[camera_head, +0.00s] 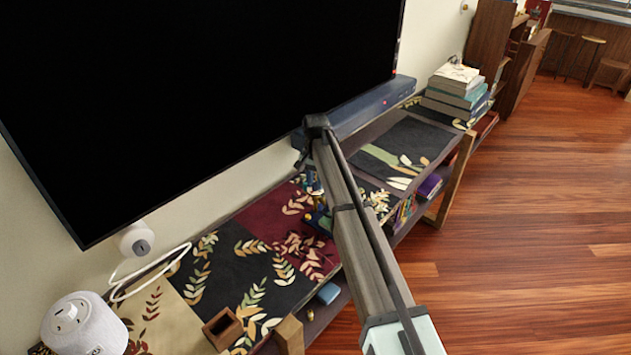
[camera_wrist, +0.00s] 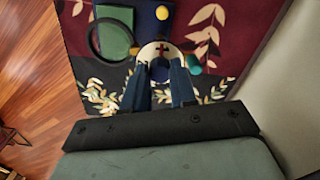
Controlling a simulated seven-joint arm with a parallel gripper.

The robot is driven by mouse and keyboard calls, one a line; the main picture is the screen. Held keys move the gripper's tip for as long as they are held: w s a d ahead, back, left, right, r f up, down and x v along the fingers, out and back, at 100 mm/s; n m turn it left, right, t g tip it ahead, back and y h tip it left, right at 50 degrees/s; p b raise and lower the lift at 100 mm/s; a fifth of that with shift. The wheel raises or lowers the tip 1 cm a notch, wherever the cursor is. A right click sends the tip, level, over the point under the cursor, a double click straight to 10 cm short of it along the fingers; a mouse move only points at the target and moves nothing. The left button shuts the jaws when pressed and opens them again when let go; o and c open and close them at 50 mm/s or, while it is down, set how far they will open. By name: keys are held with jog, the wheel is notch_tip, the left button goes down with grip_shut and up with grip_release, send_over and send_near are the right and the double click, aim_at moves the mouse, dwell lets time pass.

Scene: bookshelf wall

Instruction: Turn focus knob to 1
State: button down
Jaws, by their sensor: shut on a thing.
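In the wrist view, my gripper (camera_wrist: 159,66) reaches down with its two dark fingers on either side of a round pale knob with a dark cross mark (camera_wrist: 160,48), which looks like the focus knob. The fingers are closed on it, and they hide its lower sides. The knob belongs to a small device with a dark blue block (camera_wrist: 150,14), a green block (camera_wrist: 114,32) and a teal end piece (camera_wrist: 194,64). In the head view the device (camera_head: 319,219) is mostly hidden behind my arm. No number on the knob is readable.
The device stands on a leaf-patterned shelf top (camera_head: 235,265) below a large black screen (camera_head: 200,90). A small wooden box (camera_head: 222,328), a white speaker-like object (camera_head: 84,326) and a stack of books (camera_head: 457,92) stand on the shelf, apart from the device.

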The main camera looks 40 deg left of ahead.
aim_at(315, 184)
jog(key=shift+m, duration=0.4)
jog(key=c, duration=0.9)
grip_release()
jog(key=shift+r, duration=0.1)
notch_tip(315, 184, up, 14)
jog(key=shift+f, duration=0.2)
